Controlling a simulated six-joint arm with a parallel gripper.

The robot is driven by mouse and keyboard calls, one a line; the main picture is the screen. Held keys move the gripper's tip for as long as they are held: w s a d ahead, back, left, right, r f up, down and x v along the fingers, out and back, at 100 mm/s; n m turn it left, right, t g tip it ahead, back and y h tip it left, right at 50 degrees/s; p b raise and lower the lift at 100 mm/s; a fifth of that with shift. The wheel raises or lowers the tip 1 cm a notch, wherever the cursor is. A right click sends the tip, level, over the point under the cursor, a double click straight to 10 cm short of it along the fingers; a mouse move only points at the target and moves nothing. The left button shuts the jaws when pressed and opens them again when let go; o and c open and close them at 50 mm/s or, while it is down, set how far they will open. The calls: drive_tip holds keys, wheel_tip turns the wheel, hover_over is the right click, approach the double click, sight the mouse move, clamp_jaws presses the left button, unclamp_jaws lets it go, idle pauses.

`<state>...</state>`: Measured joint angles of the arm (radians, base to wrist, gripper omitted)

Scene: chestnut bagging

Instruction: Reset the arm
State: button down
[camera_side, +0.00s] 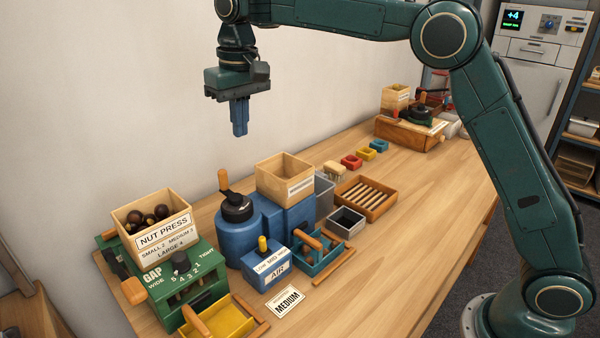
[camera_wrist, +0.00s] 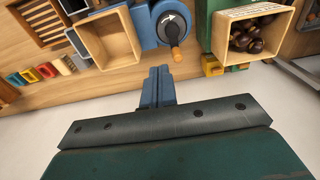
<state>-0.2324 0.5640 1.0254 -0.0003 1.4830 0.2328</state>
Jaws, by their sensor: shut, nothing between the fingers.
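My gripper (camera_side: 239,117) hangs from my green arm, high above the back of the bench in the side view. Its blue fingers point down, are together and hold nothing. In the wrist view my gripper (camera_wrist: 160,76) shows at the centre, with its fingers side by side. It touches nothing. Below it stand the blue machine (camera_side: 243,232) with a black-capped tank and the open wooden box (camera_side: 285,167) on top.
The green nut press (camera_side: 180,285) stands at the front left, its wooden hopper (camera_side: 126,212) holding several chestnuts. A "MEDIUM" card (camera_side: 288,300), a slatted wooden tray (camera_side: 385,207) and small coloured bins (camera_side: 351,161) lie on the bench (camera_side: 430,205). The wall (camera_side: 100,90) is behind.

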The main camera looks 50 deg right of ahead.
drive_tip(key=s+d+r+t, duration=0.1)
drive_tip(key=s+d+r, duration=0.25)
drive_tip(key=s, duration=0.55)
drive_tip(key=s+d+r+t, duration=0.1)
drive_tip(key=s+d+r, duration=0.1)
drive_tip(key=s+d, duration=0.45)
drive_tip(key=s+d+f+t, duration=0.1)
drive_tip(key=s+f, duration=0.3)
drive_tip(key=s, duration=0.6)
drive_tip(key=s+d+f+t, duration=0.1)
drive_tip(key=s+f, duration=0.4)
drive_tip(key=s, duration=0.5)
drive_tip(key=shift+d+t, duration=0.3)
drive_tip(key=shift+t, duration=0.1)
